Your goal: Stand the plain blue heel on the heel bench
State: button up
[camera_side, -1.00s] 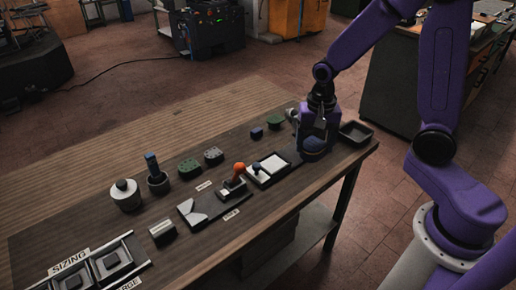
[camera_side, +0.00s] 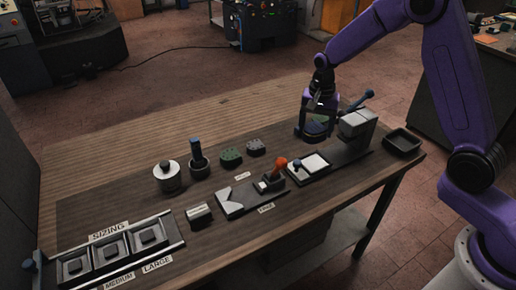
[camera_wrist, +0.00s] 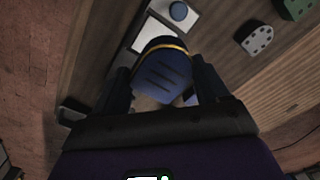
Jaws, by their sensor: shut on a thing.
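My gripper (camera_wrist: 165,90) is shut on a blue heel (camera_wrist: 165,78) with dark grooves on its face and a gold band along its top edge. In the side view my gripper (camera_side: 318,128) is over the back right of the bench, left of the grey press. The heel is hard to make out there, and I cannot tell its height above the wood. A white pad (camera_side: 315,163) on a dark base, with a blue knob (camera_side: 295,167), lies in front of my gripper. I cannot tell which fixture is the heel bench.
The grey press (camera_side: 357,123) with a blue lever (camera_side: 369,94) stands close to my gripper's right. A dark tray (camera_side: 402,141) is at the right end. The bench's back left is clear.

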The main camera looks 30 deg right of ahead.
jog(key=w+f, duration=0.2)
jog(key=w, duration=0.2)
jog(key=w+f, duration=0.3)
jog(key=w, duration=0.1)
jog(key=w+a+f, duration=0.1)
jog(key=w+f, duration=0.2)
jog(key=w, duration=0.1)
jog(key=shift+f, duration=0.25)
jog(key=shift+w+f, duration=0.5)
jog(key=shift+f, duration=1.55)
jog(key=shift+f, duration=0.1)
jog(key=o, duration=1.4)
